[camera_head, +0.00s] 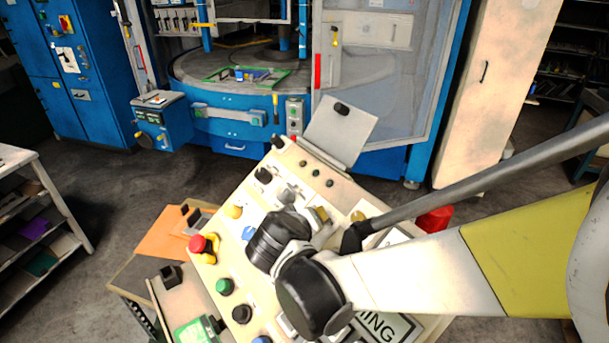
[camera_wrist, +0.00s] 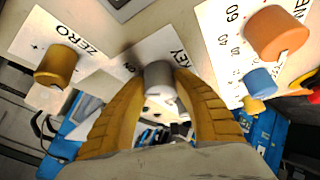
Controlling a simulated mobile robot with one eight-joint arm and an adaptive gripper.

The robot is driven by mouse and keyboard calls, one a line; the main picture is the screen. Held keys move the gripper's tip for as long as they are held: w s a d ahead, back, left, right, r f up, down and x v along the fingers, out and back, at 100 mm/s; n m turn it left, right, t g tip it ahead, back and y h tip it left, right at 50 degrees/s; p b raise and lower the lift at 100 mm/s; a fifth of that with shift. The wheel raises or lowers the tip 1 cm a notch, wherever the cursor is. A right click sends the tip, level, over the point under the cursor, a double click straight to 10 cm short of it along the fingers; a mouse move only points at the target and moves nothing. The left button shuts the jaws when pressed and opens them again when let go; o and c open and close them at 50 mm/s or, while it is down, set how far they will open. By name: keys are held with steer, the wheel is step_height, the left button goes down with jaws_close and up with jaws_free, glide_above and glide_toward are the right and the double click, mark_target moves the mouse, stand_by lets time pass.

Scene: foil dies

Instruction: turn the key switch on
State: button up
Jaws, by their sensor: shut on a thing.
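The key switch (camera_wrist: 159,76) is a grey knob beside a white label reading "KEY" in the wrist view. My gripper (camera_wrist: 160,84) has its two ribbed yellow-brown fingers closed on either side of this knob, touching it. How far the knob is turned cannot be told. In the head view the switch is hidden behind my wrist, above the sloped cream control panel (camera_head: 207,272).
A brass knob (camera_wrist: 55,66) labelled "ZERO" stands left of the key switch. An orange knob (camera_wrist: 277,34) and a blue knob (camera_wrist: 260,82) are to its right. A red button (camera_head: 198,243) and green button (camera_head: 224,286) lie near the panel's left edge.

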steer(key=shift+f+m+h+b, duration=0.1)
steer(key=shift+m+h+b, duration=0.35)
steer(key=shift+m, duration=0.45)
steer(key=o, duration=1.2)
steer(key=v, duration=1.2)
